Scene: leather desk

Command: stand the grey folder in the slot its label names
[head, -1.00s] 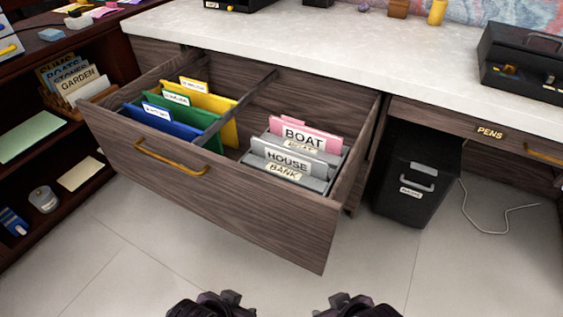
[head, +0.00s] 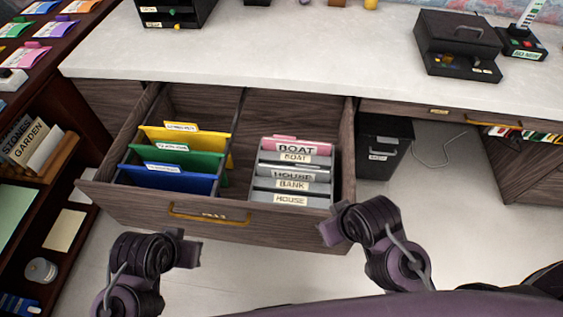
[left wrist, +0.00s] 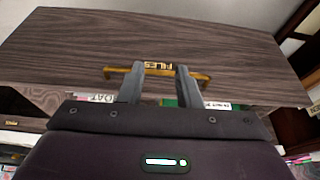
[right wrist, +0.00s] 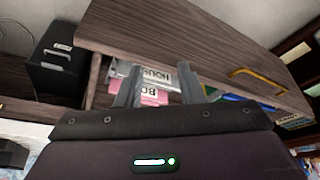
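The grey folder (head: 287,167), its tab reading HOUSE, stands in the right half of the open drawer (head: 130,198). It is just behind the slot plate labelled BANK (head: 292,185). In front of that is a plate labelled HOUSE (head: 291,199), with no folder seen rising behind it. A pink folder with a BOAT tab (head: 295,148) stands behind the BOAT plate (head: 295,158). My left gripper (head: 192,252) is open and empty before the drawer front; its fingers are apart in the left wrist view (left wrist: 160,72). My right gripper (head: 328,233) is open and empty near the drawer's right front corner.
Yellow (head: 182,146), green (head: 172,163) and blue (head: 165,181) folders stand in the drawer's left half. A divider (head: 236,135) separates the halves. A dark shelf (head: 50,208) stands at left and a black cabinet (head: 383,145) at right. The pale desktop (head: 280,50) lies behind.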

